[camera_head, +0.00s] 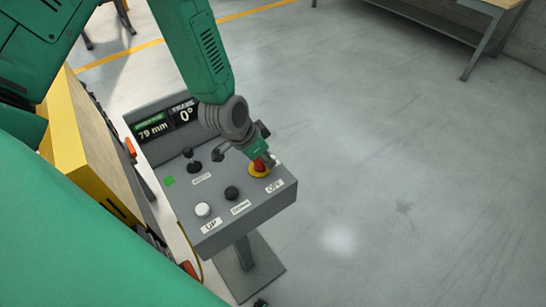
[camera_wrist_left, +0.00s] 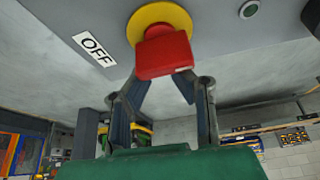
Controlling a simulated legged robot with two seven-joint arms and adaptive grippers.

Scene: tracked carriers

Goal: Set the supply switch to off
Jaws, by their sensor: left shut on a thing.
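The supply switch is a red handle (camera_head: 259,164) on a round yellow plate (camera_head: 256,173), at the right side of a grey control panel (camera_head: 250,207). In the left wrist view the red handle (camera_wrist_left: 163,55) hangs from the yellow plate (camera_wrist_left: 158,16), beside a white OFF label (camera_wrist_left: 94,48). My left gripper (camera_head: 262,158) is at the handle. In the left wrist view its two fingertips (camera_wrist_left: 158,86) close on the handle's end. The fingers partly hide the handle in the head view. My right gripper is not in view.
The panel also carries a white UP button (camera_head: 203,209), a black button (camera_head: 232,193), dark knobs (camera_head: 194,167) and a display (camera_head: 166,122) reading 79 mm and 0°. It stands on a post with a floor plate (camera_head: 248,276). The floor to the right is clear.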

